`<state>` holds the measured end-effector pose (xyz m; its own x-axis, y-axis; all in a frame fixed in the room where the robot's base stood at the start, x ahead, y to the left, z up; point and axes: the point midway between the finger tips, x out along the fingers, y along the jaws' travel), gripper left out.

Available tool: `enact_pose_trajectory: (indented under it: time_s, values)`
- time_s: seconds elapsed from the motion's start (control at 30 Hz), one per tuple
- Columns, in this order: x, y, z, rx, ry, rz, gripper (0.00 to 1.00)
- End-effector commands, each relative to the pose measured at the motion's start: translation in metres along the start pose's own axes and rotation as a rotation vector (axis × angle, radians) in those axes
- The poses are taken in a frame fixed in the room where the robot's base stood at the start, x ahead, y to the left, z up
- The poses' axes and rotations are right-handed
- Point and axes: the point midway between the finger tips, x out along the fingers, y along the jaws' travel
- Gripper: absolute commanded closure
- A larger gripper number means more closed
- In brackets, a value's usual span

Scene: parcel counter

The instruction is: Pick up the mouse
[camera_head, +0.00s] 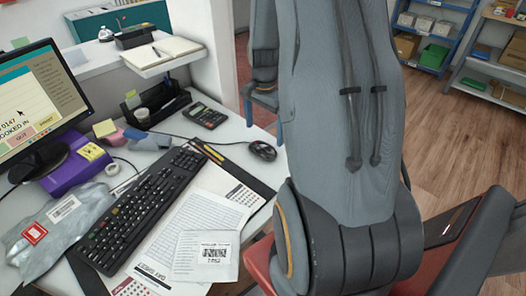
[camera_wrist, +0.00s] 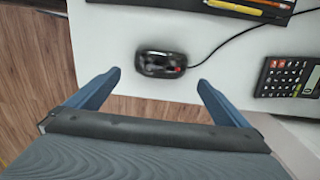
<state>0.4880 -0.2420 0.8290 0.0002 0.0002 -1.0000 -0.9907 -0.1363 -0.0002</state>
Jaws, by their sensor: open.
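A black computer mouse (camera_head: 262,151) lies on the white counter near its right edge, with its cable running left past the calculator. In the wrist view the mouse (camera_wrist: 161,64) lies just beyond the fingertips, roughly midway between them. My gripper (camera_wrist: 158,78) is open and empty, with its two blue fingers spread to either side. The mouse appears not to touch either finger.
A calculator (camera_head: 205,115) lies left of the mouse. A keyboard (camera_head: 140,209), papers (camera_head: 203,258) and a grey parcel bag (camera_head: 62,227) fill the front of the counter. A monitor (camera_head: 40,103) stands at left.

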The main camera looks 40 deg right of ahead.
Motion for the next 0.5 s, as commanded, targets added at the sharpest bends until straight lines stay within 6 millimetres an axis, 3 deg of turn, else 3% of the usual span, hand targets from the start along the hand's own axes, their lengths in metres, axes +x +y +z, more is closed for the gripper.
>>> enact_pose_trajectory:
  time_s: [0.5]
  values:
    - [0.052,0.001,0.006,-0.002,-0.002,0.003,0.00]
